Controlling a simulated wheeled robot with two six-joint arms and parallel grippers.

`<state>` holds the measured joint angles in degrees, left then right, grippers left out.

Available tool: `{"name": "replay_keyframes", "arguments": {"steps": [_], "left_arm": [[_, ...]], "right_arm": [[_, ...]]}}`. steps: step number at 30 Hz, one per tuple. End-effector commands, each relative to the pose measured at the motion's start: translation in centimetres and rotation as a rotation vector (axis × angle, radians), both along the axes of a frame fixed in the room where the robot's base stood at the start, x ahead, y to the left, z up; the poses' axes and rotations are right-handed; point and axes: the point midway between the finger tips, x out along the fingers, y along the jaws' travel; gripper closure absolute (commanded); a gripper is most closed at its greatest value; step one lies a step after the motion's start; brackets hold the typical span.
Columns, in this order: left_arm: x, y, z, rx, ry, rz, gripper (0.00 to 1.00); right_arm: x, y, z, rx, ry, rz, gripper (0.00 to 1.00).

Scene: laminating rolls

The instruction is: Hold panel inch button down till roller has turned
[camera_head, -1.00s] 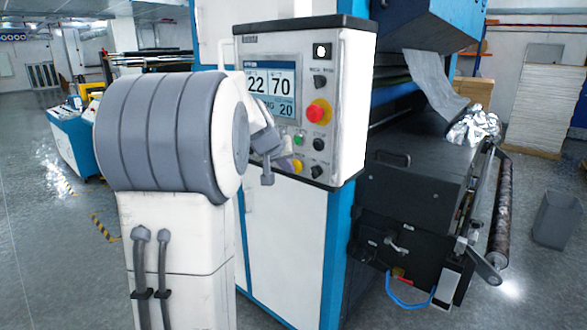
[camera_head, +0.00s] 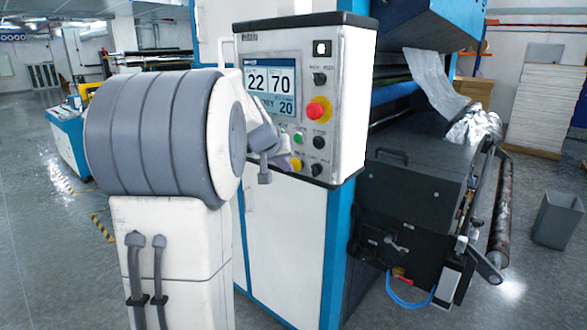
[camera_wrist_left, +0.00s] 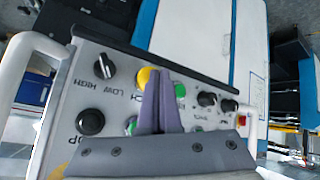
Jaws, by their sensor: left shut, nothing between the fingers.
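The control panel (camera_head: 285,100) on the white and blue machine carries a lit display reading 22 and 70. It has a red emergency knob (camera_head: 319,110), a green button (camera_head: 299,137), black knobs and a yellow button (camera_head: 296,165) low on its face. My left gripper (camera_wrist_left: 158,75) is shut and empty, its purple fingertips right beside the yellow button (camera_wrist_left: 143,77) and partly covering it. I cannot tell whether they touch or press it. A green button (camera_wrist_left: 180,90) lies just right of the tips. A dark roller (camera_head: 502,215) hangs on the machine's right side.
My left arm fills the left of the head view. A silvery sheet (camera_head: 432,80) hangs down to crumpled foil (camera_head: 474,127) on the machine. A grey bin (camera_head: 558,220) stands on the floor at right. A white handle bar (camera_wrist_left: 252,115) sticks out beside the panel.

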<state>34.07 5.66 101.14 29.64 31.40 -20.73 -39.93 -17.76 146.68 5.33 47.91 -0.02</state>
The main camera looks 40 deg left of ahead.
Motion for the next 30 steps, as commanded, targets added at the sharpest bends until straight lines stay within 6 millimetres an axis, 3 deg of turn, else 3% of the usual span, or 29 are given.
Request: {"name": "replay_keyframes", "arguments": {"steps": [16, 30], "left_arm": [[-1.2, 0.1, -0.2, 0.001, 0.0, 0.001, 1.0], [-5.6, 0.5, -0.2, 0.002, 0.0, 0.003, 1.0]], "right_arm": [[0.0, 0.0, -1.1, 0.0, 0.0, 0.0, 0.57], [0.0, 0.0, -4.0, 0.0, 0.0, 0.0, 0.57]]}}
